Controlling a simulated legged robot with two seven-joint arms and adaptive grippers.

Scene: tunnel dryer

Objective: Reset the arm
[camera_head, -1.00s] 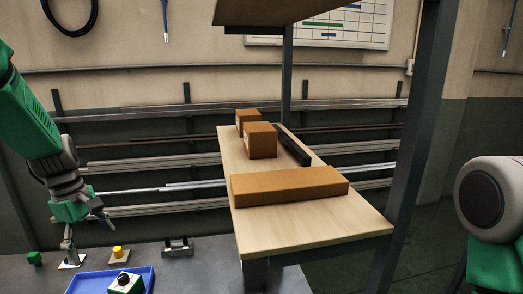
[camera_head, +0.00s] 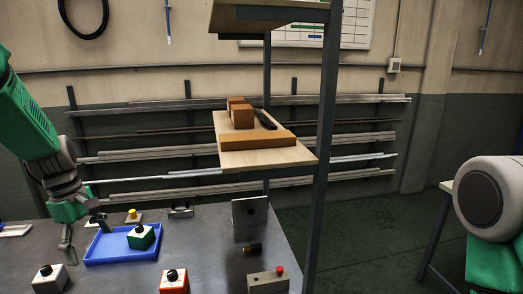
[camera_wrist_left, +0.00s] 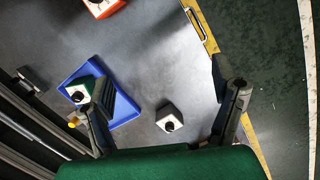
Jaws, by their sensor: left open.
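My left gripper (camera_head: 85,240) hangs over the left part of the grey metal table (camera_head: 215,250), in front of the left edge of the blue tray (camera_head: 98,262). In the left wrist view its two fingers (camera_wrist_left: 165,95) are spread wide with nothing between them. The blue tray holds a green box with a black knob (camera_head: 141,236); the tray also shows in the left wrist view (camera_wrist_left: 124,112). Of my right arm only a green and grey link shows at the right edge; its gripper is out of view.
A white box with a black knob (camera_head: 50,279), a red box (camera_head: 173,281) and a box with a red button (camera_head: 268,283) stand near the front. A wooden shelf (camera_head: 260,158) with brown blocks (camera_head: 258,140) stands behind, by a dark post (camera_head: 323,140).

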